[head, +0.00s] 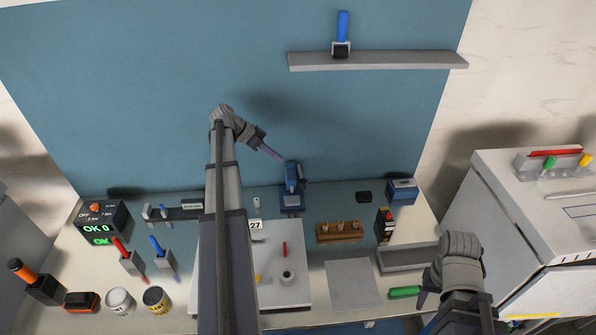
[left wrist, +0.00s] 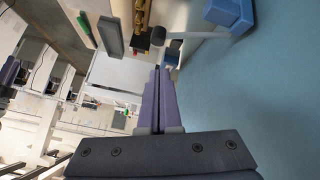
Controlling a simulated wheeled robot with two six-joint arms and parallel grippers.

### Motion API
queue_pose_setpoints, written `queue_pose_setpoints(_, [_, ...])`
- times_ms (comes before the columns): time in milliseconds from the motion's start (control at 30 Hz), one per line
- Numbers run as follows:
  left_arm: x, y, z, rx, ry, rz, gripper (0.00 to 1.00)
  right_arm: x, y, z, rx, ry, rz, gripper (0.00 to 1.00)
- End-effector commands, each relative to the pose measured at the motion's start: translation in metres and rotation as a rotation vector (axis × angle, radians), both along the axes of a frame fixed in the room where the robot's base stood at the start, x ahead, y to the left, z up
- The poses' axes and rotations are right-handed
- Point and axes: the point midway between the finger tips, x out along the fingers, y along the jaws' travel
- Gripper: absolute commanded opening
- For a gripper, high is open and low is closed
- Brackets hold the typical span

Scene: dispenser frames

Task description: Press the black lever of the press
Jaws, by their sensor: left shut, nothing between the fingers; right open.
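The blue press (head: 291,201) stands at the back of the table, in front of the blue wall panel. In the left wrist view its blue body (left wrist: 229,14) is at the top right, and a grey bar with a dark end (left wrist: 160,37), seemingly its lever, reaches out to the left. My left gripper (head: 281,158) is shut and empty, pointing down at the top of the press. Its fingertips also show in the left wrist view (left wrist: 161,70), just below the dark end; contact cannot be told. My right gripper (head: 428,298) is open at the front right, beside a green-handled tool (head: 404,292).
A wooden block (head: 339,233) with brass pieces stands right of the press. A white board (head: 300,252) with small parts lies in front, partly hidden by my left arm. A grey tray (head: 405,258) is at the right. A shelf (head: 385,60) is on the wall panel.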

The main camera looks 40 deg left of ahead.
Motion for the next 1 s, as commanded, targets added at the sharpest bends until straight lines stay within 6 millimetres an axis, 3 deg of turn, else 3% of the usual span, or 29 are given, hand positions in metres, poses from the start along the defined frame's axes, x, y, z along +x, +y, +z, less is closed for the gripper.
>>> queue_pose_setpoints(200, [-0.005, -0.006, 0.019, 0.084, -0.145, -0.173, 0.00, 0.000, 0.000, 0.014, 0.000, 0.000, -0.002, 0.50])
queue_pose_setpoints(433, [-0.006, -0.008, 0.023, 0.121, -0.209, -0.247, 0.00, 0.000, 0.000, 0.017, 0.000, 0.000, -0.003, 0.50])
queue_pose_setpoints(800, [-0.006, -0.008, 0.022, 0.124, -0.213, -0.251, 0.00, 0.000, 0.000, 0.016, 0.000, 0.000, -0.003, 0.50])
queue_pose_setpoints(1000, [0.002, -0.018, 0.005, 0.124, -0.213, -0.253, 0.00, 0.000, 0.000, -0.001, 0.000, 0.001, 0.005, 0.50])
